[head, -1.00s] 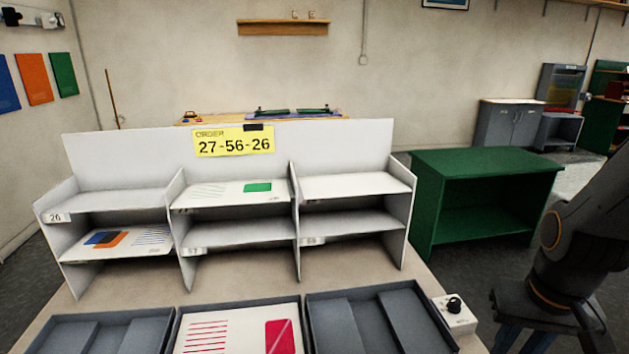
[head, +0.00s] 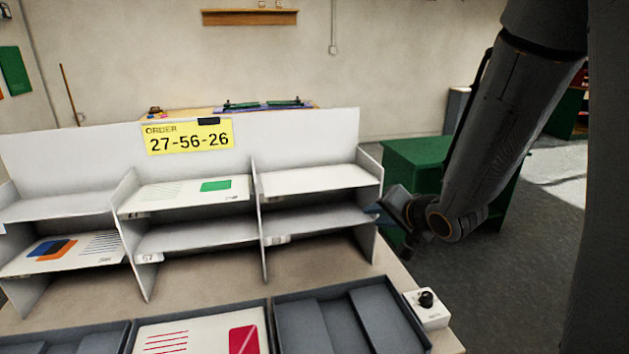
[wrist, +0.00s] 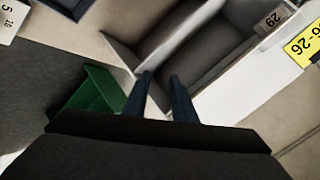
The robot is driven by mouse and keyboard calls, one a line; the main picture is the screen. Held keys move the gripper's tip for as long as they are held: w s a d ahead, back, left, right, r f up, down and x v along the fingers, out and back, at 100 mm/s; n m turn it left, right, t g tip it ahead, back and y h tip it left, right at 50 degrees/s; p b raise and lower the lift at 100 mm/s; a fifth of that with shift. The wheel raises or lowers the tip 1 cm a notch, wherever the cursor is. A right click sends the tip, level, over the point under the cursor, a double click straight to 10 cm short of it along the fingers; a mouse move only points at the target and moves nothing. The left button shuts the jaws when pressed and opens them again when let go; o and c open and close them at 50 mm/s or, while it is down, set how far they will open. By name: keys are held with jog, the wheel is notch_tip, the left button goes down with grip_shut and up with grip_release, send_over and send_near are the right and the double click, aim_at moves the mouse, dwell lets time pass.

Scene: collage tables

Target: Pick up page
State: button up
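A page with a green block (head: 213,187) lies on the upper middle shelf. A page with blue and orange shapes (head: 50,249) lies on the lower left shelf. A page with red lines and a red block (head: 200,343) lies in the middle dark tray. A yellow sign (head: 188,137) reads "ORDER 27-56-26". My gripper (head: 382,212) is beside the right end of the shelf unit, with its tips partly hard to make out. In the wrist view my gripper (wrist: 158,80) has its two fingers apart with nothing between them, pointing towards the shelf unit's compartments.
The white shelf unit (head: 300,130) has upright dividers between its compartments. Dark trays (head: 345,315) line the table's front. A white box with a black knob (head: 427,308) sits at the table's right edge. A green cabinet (head: 425,160) stands behind on the floor.

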jog(key=a+r+m+t+y, duration=0.1)
jog(key=a+r+m+y, duration=0.2)
jog(key=a+r+y, duration=0.35)
jog(key=shift+y, duration=0.55)
jog(key=x, duration=0.2)
jog(key=p+x, duration=0.1)
jog(key=x, duration=0.2)
jog(key=f+x, duration=0.1)
jog(key=x, duration=0.1)
jog(key=shift+w+p, duration=0.3)
jog(key=shift+p, duration=0.1)
jog(key=shift+c, duration=0.2)
grip_shut()
